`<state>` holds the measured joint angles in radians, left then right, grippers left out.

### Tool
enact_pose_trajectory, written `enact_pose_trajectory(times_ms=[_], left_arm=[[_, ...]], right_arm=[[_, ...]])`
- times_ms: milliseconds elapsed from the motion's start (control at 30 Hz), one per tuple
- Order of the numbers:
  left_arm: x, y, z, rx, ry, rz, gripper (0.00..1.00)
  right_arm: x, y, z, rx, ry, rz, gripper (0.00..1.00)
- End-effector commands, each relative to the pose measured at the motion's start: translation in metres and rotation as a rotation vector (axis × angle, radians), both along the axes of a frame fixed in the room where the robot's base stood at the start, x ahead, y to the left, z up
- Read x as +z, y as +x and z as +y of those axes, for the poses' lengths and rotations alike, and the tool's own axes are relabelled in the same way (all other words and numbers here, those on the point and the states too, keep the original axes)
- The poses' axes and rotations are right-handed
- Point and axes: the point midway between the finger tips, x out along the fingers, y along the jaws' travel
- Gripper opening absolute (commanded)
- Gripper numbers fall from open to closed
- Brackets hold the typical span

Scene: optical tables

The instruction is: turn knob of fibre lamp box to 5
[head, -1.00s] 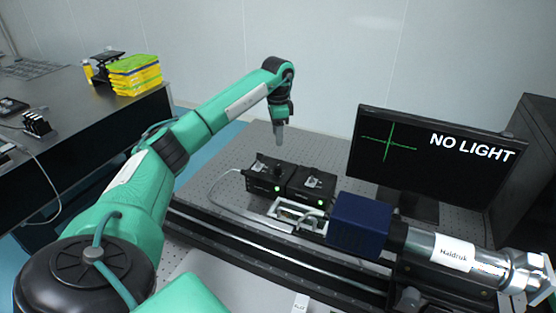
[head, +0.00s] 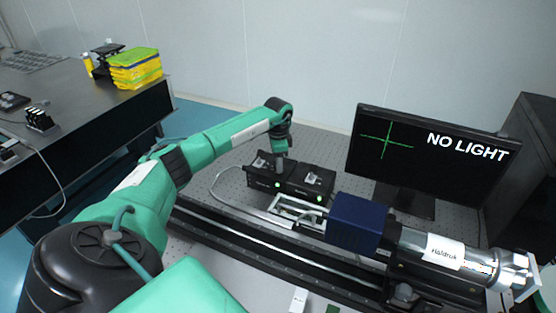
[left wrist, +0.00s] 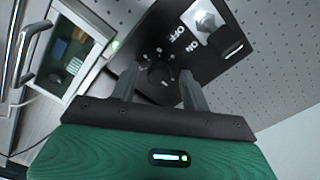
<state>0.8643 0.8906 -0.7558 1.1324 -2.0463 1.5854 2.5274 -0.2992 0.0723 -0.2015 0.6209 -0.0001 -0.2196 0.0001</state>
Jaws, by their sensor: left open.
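Two small black boxes stand side by side on the perforated table, each with a green light: a left box (head: 262,181) and a right box (head: 316,180). Which one is the fibre lamp box I cannot tell from labels in the head view. My left gripper (head: 280,165) points down at the top of the left box. In the left wrist view, my left gripper (left wrist: 160,78) is open, with one finger on each side of a round black knob (left wrist: 160,74) with white marks around it. Contact and the knob's setting are unclear. My right gripper is out of view.
ON/OFF lettering and a silver part (left wrist: 205,24) lie close to the knob. A monitor (head: 430,155) reading "NO LIGHT" stands behind. A blue block (head: 354,222) and a silver cylinder (head: 432,245) sit at the right. A cable (head: 222,200) loops left of the boxes.

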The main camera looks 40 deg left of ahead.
Motion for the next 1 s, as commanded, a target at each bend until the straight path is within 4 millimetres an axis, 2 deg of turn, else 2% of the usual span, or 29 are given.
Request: enact_pose_trajectory(times_ms=[33,267,667,1000], left_arm=[[0.0,0.0,0.0,0.0,0.0,0.0,0.47],[0.0,0.0,0.0,0.0,0.0,0.0,0.02],[0.0,0.0,0.0,-0.068,0.001,0.001,0.02],[-0.001,0.0,0.001,-0.326,0.001,0.0,0.02]], right_arm=[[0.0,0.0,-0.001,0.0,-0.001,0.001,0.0],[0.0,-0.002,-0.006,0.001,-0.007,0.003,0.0],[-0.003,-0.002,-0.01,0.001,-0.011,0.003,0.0],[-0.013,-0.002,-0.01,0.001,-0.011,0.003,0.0]])
